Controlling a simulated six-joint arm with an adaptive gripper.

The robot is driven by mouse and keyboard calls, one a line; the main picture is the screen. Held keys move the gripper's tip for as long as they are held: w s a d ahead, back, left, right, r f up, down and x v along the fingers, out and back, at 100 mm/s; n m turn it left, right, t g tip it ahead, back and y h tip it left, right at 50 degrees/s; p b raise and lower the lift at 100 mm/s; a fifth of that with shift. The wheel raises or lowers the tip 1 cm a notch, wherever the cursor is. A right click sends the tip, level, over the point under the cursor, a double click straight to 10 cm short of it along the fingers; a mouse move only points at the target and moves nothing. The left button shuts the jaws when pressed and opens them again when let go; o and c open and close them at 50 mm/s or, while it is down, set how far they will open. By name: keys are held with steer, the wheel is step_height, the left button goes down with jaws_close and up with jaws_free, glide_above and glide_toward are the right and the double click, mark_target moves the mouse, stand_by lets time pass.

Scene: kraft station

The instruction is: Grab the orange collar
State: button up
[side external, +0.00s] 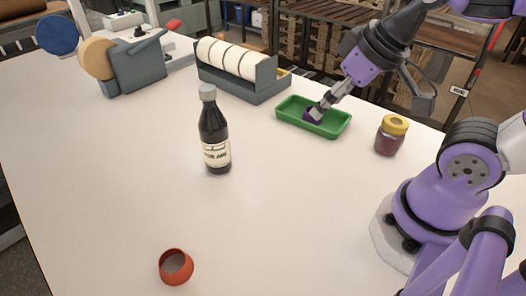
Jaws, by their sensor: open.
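The orange collar (176,267) is a short, hollow, reddish-orange ring on the white table near the front edge of the picture, with its opening visible. My gripper (318,111) is far from it, up and to the right, reaching down into the green tray (339,130). The gripper is open. A small dark purple piece (310,116), perhaps another collar, is at its fingertips in the tray. I cannot tell whether they touch it.
A dark bottle (213,135) stands upright between the collar and the tray. A yellow-lidded jar (391,135) stands right of the tray. A roll holder (240,72) and a tape dispenser (138,65) are at the back. The table around the collar is clear.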

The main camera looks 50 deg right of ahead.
steer(key=shift+c, duration=0.4)
steer(key=c, duration=0.6)
steer(key=w+a+f+n+g+y, duration=0.1)
steer(key=w+a+n+y, duration=0.15)
steer(key=a, duration=0.45)
steer(key=w+a+f+n+g+y, duration=0.1)
steer(key=w+a+f+n, duration=0.2)
steer(key=a, duration=0.4)
steer(key=a+f+n, duration=0.1)
steer(key=a+f, duration=0.1)
steer(key=a, duration=0.2)
steer(key=a+f+n+g+y, duration=0.1)
steer(key=a+f, duration=0.2)
steer(key=a, duration=0.2)
steer(key=s+a+f+n+g, duration=0.1)
steer(key=a+f+n, duration=0.1)
steer(key=a, duration=0.2)
steer(key=shift+s+a+f, duration=0.1)
steer(key=shift+a+f, duration=0.1)
steer(key=shift+a, duration=0.15)
steer(key=shift+a+x, duration=0.2)
steer(key=shift+x, duration=1.15)
steer(key=shift+a+x, duration=0.2)
steer(key=shift+x, duration=1.15)
